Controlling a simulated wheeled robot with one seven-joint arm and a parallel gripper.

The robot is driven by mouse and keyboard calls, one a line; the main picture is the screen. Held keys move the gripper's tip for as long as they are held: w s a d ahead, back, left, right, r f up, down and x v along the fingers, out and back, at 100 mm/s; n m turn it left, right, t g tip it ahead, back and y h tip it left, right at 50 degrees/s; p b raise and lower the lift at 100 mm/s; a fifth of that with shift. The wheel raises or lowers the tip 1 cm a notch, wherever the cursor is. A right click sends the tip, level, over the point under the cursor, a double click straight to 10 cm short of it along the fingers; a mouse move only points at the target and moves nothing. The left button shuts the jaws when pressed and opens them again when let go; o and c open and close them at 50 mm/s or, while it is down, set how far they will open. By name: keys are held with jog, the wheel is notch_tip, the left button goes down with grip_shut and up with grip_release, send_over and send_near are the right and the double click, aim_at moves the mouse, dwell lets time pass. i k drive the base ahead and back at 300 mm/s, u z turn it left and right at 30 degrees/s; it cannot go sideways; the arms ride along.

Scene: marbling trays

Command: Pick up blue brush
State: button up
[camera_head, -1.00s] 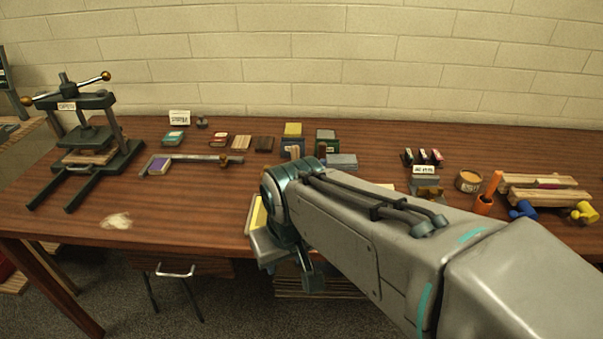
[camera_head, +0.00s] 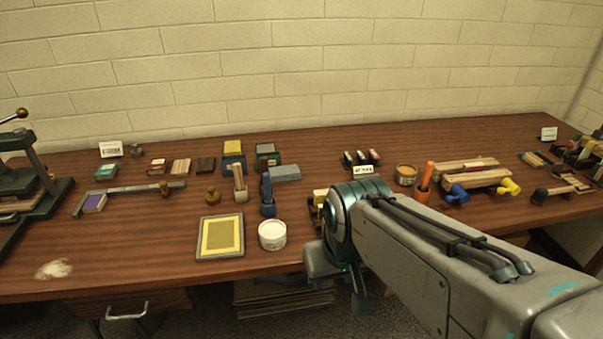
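A dark blue upright brush-like thing (camera_head: 268,196) stands on the table left of my arm, beside a similar beige one (camera_head: 239,184). Another blue thing (camera_head: 457,193), perhaps a clamp or handle, lies by the wooden bars at the right. I cannot tell for sure which is the blue brush. My arm reaches in from the lower right, and its joint hangs over the table's front edge. My gripper does not show clearly; the arm hides it or it is out of sight. Nothing is seen held.
A framed yellow tray (camera_head: 204,253) and a white round tub (camera_head: 272,235) lie at the front. Wooden bars (camera_head: 455,166) are at the right. A press (camera_head: 30,175) is at the left edge.

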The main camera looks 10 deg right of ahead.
aim_at(266, 176)
jog(key=z, duration=0.4)
jog(key=i, duration=0.6)
jog(key=u, duration=0.25)
jog(key=k, duration=1.2)
jog(key=u, duration=0.6)
jog(key=i, duration=1.45)
jog(key=z, duration=0.05)
